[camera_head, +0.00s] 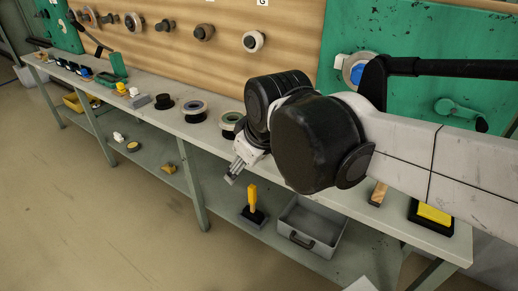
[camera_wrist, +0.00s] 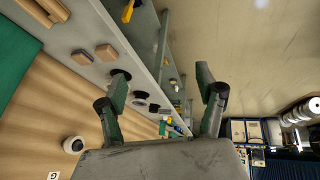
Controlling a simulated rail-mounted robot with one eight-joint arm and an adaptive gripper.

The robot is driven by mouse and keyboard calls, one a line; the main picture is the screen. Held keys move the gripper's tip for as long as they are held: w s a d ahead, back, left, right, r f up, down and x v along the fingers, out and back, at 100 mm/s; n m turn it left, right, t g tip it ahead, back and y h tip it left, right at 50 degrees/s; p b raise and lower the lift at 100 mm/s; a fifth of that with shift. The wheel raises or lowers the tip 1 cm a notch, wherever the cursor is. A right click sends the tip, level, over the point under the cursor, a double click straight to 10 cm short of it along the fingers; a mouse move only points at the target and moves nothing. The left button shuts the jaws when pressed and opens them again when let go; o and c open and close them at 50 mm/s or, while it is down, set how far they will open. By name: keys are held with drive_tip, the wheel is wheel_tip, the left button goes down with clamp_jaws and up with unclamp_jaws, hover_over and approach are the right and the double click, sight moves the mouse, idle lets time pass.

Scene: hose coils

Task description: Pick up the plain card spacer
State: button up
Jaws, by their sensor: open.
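My gripper (camera_head: 236,169) is open and empty over the front edge of the bench in the head view. In the wrist view its two fingers are spread wide, with nothing between the fingertips (camera_wrist: 165,88). Two small brown blocks lie on the grey bench top in the wrist view, a tan one (camera_wrist: 106,52) and a darker one (camera_wrist: 81,57). Either may be the plain card spacer; I cannot tell which. Both are left of the fingers and apart from them.
The long bench (camera_head: 140,98) holds ringed coils (camera_head: 195,110) (camera_head: 230,122) and a black spool (camera_head: 164,103). A grey tray (camera_head: 326,244) and a yellow-handled tool (camera_head: 252,198) are on the lower shelf. A yellow-and-black block (camera_head: 433,214) is at the bench's right end.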

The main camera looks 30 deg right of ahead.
drive_tip(key=w+d+f+n+g+p, duration=0.1)
drive_tip(key=w+d+n+g+p, duration=0.1)
drive_tip(key=w+d+n, duration=0.65)
drive_tip(key=w+d+n+g+p, duration=0.1)
drive_tip(key=w+d+n+g, duration=0.15)
drive_tip(key=w+n, duration=0.6)
drive_tip(key=w+d+f, duration=0.2)
drive_tip(key=f, duration=0.2)
drive_tip(key=w+d+f+n+g, duration=0.1)
drive_tip(key=w+d+f, duration=0.1)
drive_tip(key=f, duration=0.3)
drive_tip(key=w+d+f+n, duration=0.1)
drive_tip(key=w+f, duration=0.2)
drive_tip(key=f, duration=0.1)
drive_tip(key=shift+w+d+f, duration=0.2)
drive_tip(key=shift+d+f, duration=0.05)
drive_tip(key=shift+d, duration=0.15)
drive_tip(key=shift+d+f, duration=0.15)
drive_tip(key=shift+f, duration=1.15)
drive_tip(key=shift+d+f, duration=0.1)
drive_tip(key=shift+f, duration=1.2)
drive_tip(key=shift+c, duration=0.2)
drive_tip(key=c, duration=1)
